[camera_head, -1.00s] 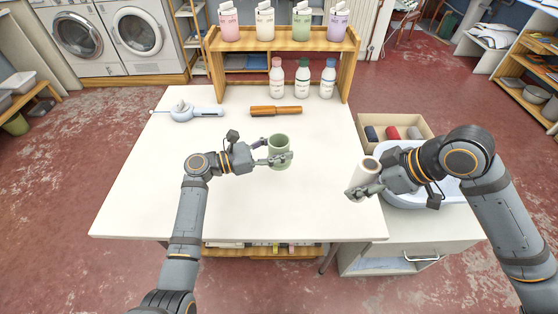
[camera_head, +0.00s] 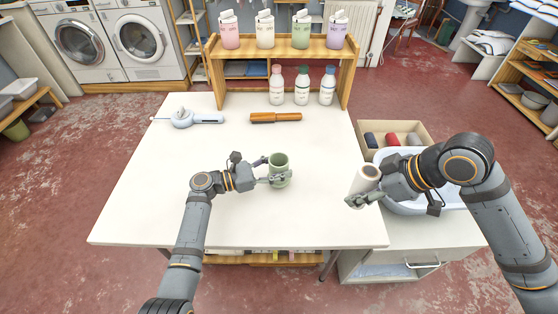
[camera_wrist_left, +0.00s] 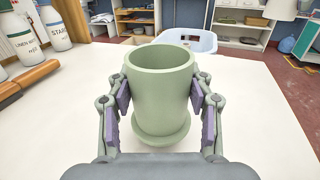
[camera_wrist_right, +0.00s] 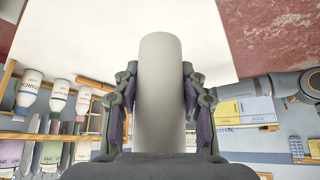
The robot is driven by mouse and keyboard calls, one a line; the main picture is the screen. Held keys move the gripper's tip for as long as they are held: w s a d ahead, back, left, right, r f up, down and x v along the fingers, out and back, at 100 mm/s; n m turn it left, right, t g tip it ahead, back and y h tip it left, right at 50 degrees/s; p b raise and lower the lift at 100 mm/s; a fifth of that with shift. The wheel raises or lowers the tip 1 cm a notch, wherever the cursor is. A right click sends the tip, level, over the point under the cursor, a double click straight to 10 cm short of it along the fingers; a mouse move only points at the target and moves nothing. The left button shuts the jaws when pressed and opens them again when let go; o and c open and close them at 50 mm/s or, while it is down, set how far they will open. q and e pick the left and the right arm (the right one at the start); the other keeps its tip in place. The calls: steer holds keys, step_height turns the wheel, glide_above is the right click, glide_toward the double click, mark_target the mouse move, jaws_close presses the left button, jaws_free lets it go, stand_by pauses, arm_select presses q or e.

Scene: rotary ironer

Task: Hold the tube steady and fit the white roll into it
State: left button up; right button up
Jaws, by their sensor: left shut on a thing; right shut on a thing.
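The pale green tube (camera_head: 279,171) stands upright with its open mouth facing up, over the middle of the white table. It also shows in the left wrist view (camera_wrist_left: 160,100), with a wider foot at its bottom. I cannot tell whether the foot touches the table. My left gripper (camera_head: 276,178) is shut on its sides. My right gripper (camera_head: 360,197) is shut on the white roll (camera_head: 364,181), near the table's right edge. The roll is well apart from the tube, to its right, and also shows in the right wrist view (camera_wrist_right: 160,90).
An orange-brown wooden roller (camera_head: 275,118) and a light blue tool (camera_head: 190,119) lie at the back of the table (camera_head: 150,200). A wooden shelf (camera_head: 347,75) with several bottles stands behind. A box of coloured rolls (camera_head: 420,129) and a pale basin are at the right. The table's front is clear.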

arm_select(q)
steer(key=shift+f, duration=1.3)
steer(key=shift+f, duration=0.15)
steer(key=o, duration=0.8)
steer(key=shift+r+p, duration=0.3)
steer(key=shift+p, duration=0.15)
